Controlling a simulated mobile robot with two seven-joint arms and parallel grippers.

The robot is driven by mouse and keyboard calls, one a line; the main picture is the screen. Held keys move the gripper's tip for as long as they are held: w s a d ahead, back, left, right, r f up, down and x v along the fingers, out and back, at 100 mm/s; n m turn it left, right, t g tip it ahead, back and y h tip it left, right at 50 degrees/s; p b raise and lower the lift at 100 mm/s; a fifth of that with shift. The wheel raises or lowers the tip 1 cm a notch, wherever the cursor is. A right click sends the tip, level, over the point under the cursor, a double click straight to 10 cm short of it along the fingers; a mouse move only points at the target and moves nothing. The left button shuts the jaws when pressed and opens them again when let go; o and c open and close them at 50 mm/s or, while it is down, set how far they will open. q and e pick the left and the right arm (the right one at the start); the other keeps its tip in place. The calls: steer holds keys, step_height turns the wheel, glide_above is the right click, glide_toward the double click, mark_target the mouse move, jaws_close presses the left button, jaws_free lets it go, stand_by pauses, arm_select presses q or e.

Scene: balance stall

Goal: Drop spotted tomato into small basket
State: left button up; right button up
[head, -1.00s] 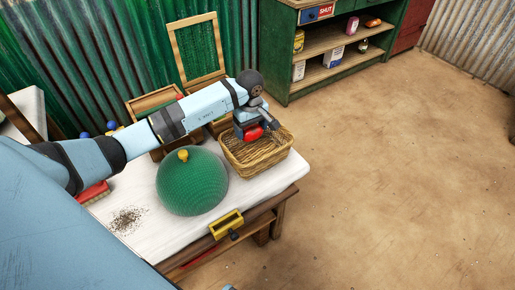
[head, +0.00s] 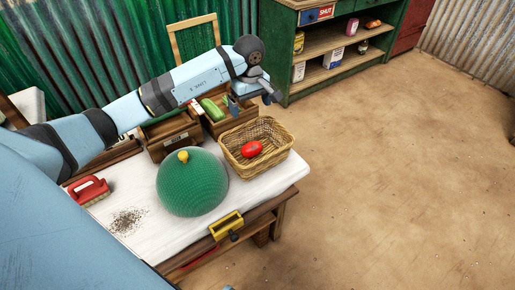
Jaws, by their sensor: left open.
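A red tomato (head: 251,148) lies in the wicker basket (head: 230,158) at the right end of the white table. Any spots on it are too small to make out. My left gripper (head: 272,97) is open and empty. It is above and behind the basket, apart from the tomato. My right gripper is not in view.
A green mesh dome (head: 192,183) with a yellow knob stands left of the basket. Wooden boxes (head: 172,140) stand behind it, one holding a green vegetable (head: 212,109). A red brush (head: 88,191) and dark crumbs (head: 127,220) lie at left. A small yellow drawer (head: 227,224) sticks out in front.

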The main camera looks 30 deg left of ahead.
arm_select(q)
step_height(320, 180, up, 4)
stand_by(0.6)
